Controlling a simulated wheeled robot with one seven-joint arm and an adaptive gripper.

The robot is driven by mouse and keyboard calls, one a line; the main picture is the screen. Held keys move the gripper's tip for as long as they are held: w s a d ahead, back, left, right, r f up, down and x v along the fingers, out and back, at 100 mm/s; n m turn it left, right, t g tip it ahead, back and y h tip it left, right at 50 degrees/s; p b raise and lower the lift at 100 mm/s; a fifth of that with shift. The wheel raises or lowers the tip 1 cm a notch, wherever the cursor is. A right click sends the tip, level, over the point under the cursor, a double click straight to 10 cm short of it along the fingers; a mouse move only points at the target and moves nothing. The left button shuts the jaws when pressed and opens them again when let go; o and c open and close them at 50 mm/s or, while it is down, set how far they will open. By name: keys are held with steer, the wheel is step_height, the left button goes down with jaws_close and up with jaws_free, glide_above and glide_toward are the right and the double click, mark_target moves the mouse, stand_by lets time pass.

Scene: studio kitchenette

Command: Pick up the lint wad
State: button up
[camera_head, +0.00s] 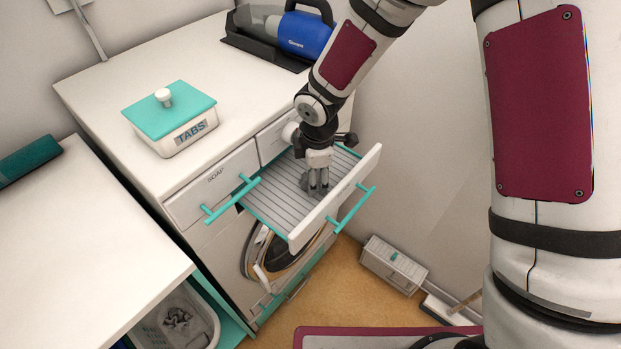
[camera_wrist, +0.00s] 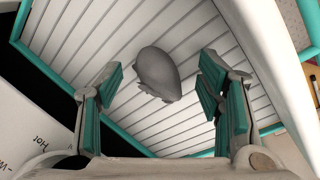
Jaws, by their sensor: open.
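The lint wad (camera_wrist: 158,74) is a grey, rounded lump lying on the slatted floor of the open drawer (camera_wrist: 85,38). In the head view the lint wad (camera_head: 305,182) is mostly hidden behind my gripper (camera_head: 318,190), which points down into the drawer (camera_head: 270,208). In the wrist view my gripper (camera_wrist: 163,95) is open, with one teal-padded finger on each side and the lint wad showing in the space between them, toward the far side. Nothing is held. I cannot tell how high the fingertips are above the slats.
The drawer's white front (camera_head: 335,198) with teal handles stands close beside my gripper. A shut SOAP drawer (camera_head: 212,185) is to the left. A teal-lidded TABS box (camera_head: 172,118) and a blue hand vacuum (camera_head: 303,35) stand on top. A basket (camera_head: 180,322) sits lower left.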

steer(key=shift+w+f, duration=0.1)
steer(key=shift+f, duration=0.55)
steer(key=c, duration=0.8)
